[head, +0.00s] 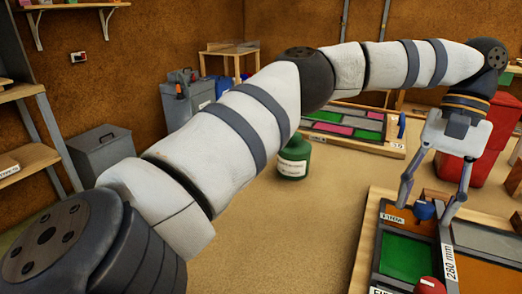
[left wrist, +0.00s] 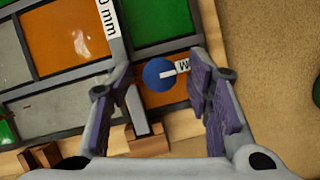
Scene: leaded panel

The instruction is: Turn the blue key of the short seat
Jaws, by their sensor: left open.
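The blue key (head: 424,210) is a round knob near the far end of the leaded panel (head: 368,243) at the right of the head view. In the left wrist view the blue key (left wrist: 157,74) has a white pointer aimed right, at a small label with a W. My left gripper (head: 423,213) is above the panel, pointing down and open, its fingers on either side of the key. In the left wrist view the open fingers (left wrist: 158,82) flank the knob with visible gaps. Whether the fingertips reach knob height is unclear. My right gripper is not in view.
A red knob (head: 429,286) sits nearer on the same panel, beside a 280 mm label (head: 449,262). A second panel (head: 345,127) with its own blue key (head: 402,124) lies behind. A green jar (head: 294,158) stands left of it. The tabletop between is clear.

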